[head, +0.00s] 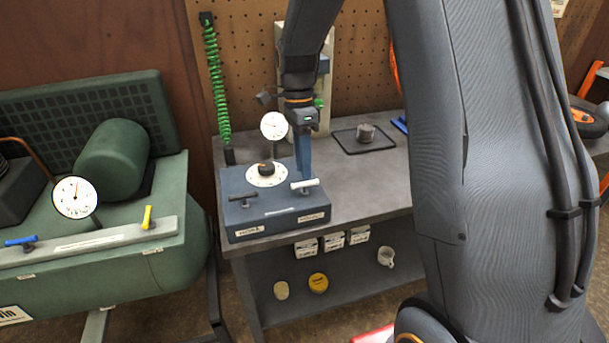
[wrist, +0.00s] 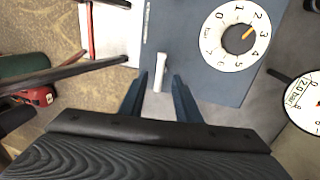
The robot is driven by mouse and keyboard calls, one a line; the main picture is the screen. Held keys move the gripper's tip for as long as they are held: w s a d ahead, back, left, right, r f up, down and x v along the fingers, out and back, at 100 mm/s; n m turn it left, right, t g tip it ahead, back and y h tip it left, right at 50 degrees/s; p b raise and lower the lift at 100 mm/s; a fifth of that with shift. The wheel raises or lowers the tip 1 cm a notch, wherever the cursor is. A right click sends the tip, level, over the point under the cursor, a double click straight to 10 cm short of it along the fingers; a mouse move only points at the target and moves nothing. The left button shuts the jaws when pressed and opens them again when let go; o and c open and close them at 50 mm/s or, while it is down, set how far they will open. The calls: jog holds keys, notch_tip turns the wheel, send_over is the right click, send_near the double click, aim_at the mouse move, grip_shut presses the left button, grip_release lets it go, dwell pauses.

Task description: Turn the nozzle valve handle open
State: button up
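A blue-grey control box (head: 240,215) stands on the bench, with a round white dial and two small lever handles on top. The white lever handle (head: 304,184) is at the box's right and the dark one (head: 243,196) at its left. I cannot read the labels well enough to tell which is the nozzle valve. My gripper (head: 304,176) points down over the white handle. In the wrist view the fingers of my gripper (wrist: 160,76) are open, one on each side of the white handle (wrist: 160,70), with gaps; contact is not visible.
The dial knob (head: 266,169) and a gauge (head: 273,126) are close to my gripper. A green compressor (head: 110,270) with blue and yellow handles stands at the left.

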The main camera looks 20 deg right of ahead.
aim_at(305, 187)
jog(key=shift+s+f+p, duration=0.2)
jog(key=shift+s+f, duration=0.05)
jog(key=shift+f, duration=0.8)
jog(key=shift+s+f+p, duration=0.2)
jog(key=shift+f, duration=0.8)
grip_shut()
